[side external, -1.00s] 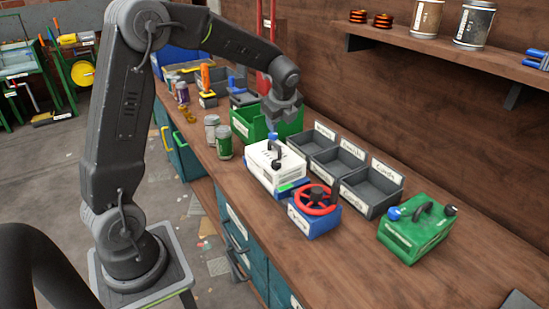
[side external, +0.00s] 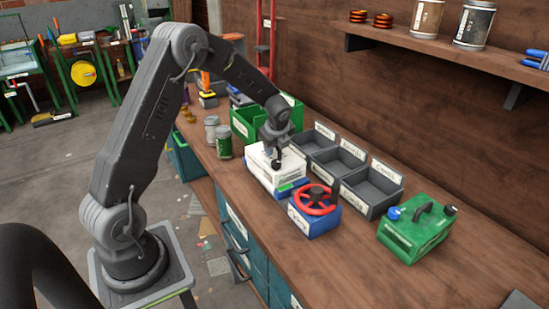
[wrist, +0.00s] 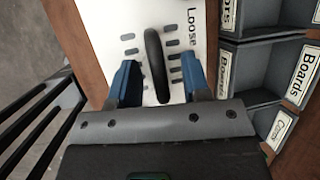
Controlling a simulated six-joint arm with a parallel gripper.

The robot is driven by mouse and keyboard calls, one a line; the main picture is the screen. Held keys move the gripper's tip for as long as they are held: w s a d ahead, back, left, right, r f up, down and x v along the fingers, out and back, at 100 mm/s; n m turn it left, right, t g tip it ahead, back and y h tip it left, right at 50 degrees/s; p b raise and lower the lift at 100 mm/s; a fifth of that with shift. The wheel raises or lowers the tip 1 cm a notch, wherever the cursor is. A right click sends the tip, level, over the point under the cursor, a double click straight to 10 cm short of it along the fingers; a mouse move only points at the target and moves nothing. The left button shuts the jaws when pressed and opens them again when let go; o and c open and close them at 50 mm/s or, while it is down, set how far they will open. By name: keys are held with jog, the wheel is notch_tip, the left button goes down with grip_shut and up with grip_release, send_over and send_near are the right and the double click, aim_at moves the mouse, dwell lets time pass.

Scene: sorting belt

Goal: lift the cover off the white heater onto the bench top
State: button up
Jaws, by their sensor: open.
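The white heater (side external: 262,177) stands on the bench top, with a blue lower part and a green patch at its front corner. Its white cover (wrist: 104,25) fills the middle of the wrist view, with rows of dark slots, the word "Loose" and a black arched handle (wrist: 155,62). My gripper (side external: 275,148) is low over the cover, and in the side view it hides part of the handle. In the wrist view my gripper (wrist: 156,84) is open, with one blue finger on each side of the handle, both apart from it.
Grey labelled bins (side external: 370,190) stand right of the heater. A blue box with a red wheel (side external: 315,200) is in front, and a green box with a handle (side external: 417,230) is further right. Jars (side external: 223,140) and a green crate (side external: 243,124) are behind.

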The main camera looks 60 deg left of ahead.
jog(key=shift+f, duration=0.1)
grip_shut()
dwell(0.3)
